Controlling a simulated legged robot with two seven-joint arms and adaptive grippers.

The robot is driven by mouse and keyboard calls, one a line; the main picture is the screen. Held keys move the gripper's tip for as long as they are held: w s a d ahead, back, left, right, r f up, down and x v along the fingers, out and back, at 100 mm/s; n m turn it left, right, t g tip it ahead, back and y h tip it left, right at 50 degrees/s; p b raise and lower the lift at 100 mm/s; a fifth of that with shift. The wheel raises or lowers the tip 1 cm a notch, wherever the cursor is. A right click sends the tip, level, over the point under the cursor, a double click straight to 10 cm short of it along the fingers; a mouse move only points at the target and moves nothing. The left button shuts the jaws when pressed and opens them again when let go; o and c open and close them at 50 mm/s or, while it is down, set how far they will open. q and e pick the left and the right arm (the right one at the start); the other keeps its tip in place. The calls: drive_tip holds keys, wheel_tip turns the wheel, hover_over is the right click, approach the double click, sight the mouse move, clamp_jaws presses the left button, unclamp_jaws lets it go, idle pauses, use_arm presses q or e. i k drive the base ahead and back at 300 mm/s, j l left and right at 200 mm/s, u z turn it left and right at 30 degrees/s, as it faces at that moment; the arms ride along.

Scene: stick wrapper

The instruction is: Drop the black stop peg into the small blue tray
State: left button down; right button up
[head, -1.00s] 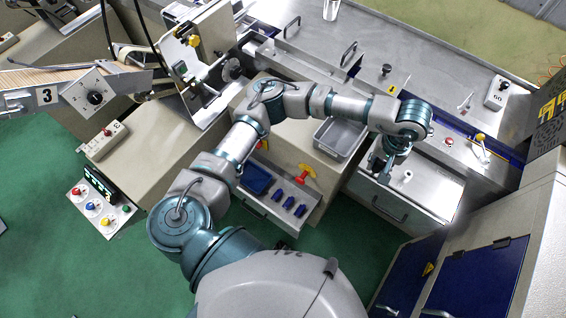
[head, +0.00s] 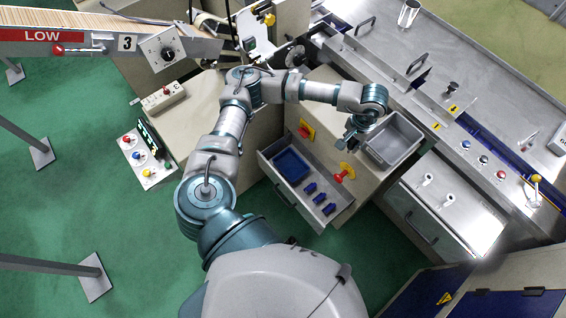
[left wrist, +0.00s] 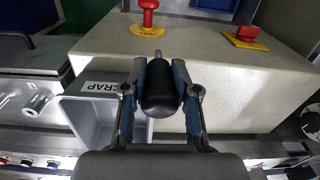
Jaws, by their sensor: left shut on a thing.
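The black stop peg (left wrist: 160,88), a thick dark cylinder with a thin metal tip, is between the fingers of my left gripper (left wrist: 160,80) in the left wrist view. The gripper is shut on it. In the head view this gripper (head: 349,143) hangs beside the grey bin, right of the open drawer; the peg is hard to make out there. The small blue tray (head: 291,166) lies in the left part of the drawer. In the left wrist view a bit of the tray (left wrist: 216,4) shows at the top edge. My right gripper is not in view.
The open drawer (head: 270,172) also holds several small blue blocks (head: 319,198). A red knob on a yellow disc (head: 345,172) and a red button on a yellow plate (head: 306,130) stand near it. A grey bin (head: 416,133) labelled SCRAP is close to my gripper.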

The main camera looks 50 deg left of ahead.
sight(291, 165)
drive_tip(key=k+j+u, duration=0.1)
drive_tip(key=u, duration=1.2)
